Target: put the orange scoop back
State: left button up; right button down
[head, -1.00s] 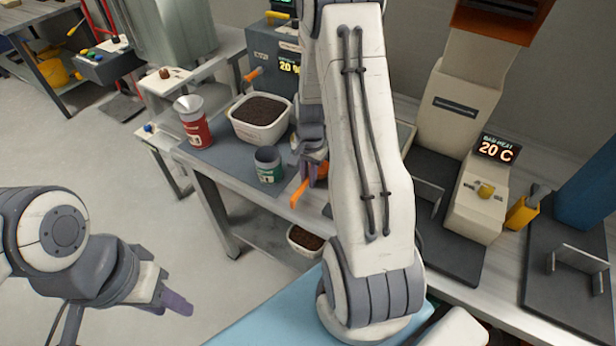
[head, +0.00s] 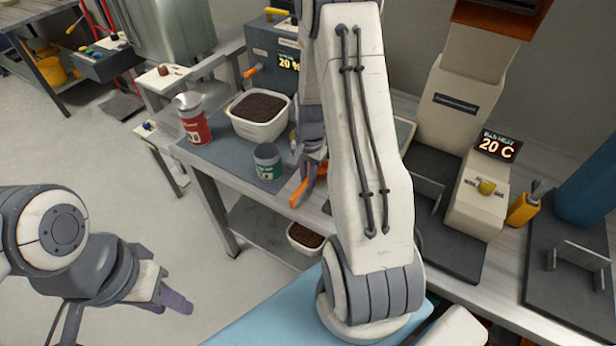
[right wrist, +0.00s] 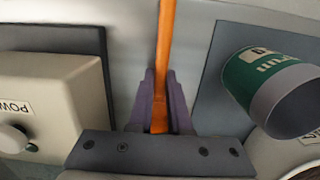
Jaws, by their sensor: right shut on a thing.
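The orange scoop (head: 298,194) is in my right gripper (head: 312,168), at the front edge of the bench, close to the green tin (head: 267,162). In the right wrist view, the fingers of my right gripper (right wrist: 160,112) are shut on the scoop's long orange handle (right wrist: 166,40). The scoop's far end is out of that view, and my right arm hides part of the bench. The green tin (right wrist: 270,85) lies to the right of the fingers there, apart from them. My left gripper (head: 174,302) is over the floor at lower left, away from the bench; its finger gap is unclear.
A white tub of dark grounds (head: 258,128) and a red can with a funnel (head: 195,125) stand behind the green tin. A bag-heat machine (head: 478,205) and a yellow holder (head: 522,210) are at right. A smaller tub (head: 305,238) sits on the lower shelf.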

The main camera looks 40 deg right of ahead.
jog(key=c, duration=0.8)
grip_release()
notch_tip(320, 180, up, 10)
jog(key=a+r+n, duration=0.4)
jog(key=a, duration=0.5)
jog(key=s+a+r+n, duration=0.1)
jog(key=s+a+n, duration=0.4)
jog(key=s+a, duration=0.1)
jog(key=s+a+r+n, duration=0.2)
jog(key=s+a+n, duration=0.4)
jog(key=a, duration=0.1)
jog(key=s+a+r+n, duration=0.1)
jog(key=s+a+n, duration=0.4)
jog(key=s+a, duration=0.1)
jog(key=shift+s+a+r+n, duration=0.15)
jog(key=shift+s+a+n, duration=0.2)
jog(key=shift+s, duration=0.2)
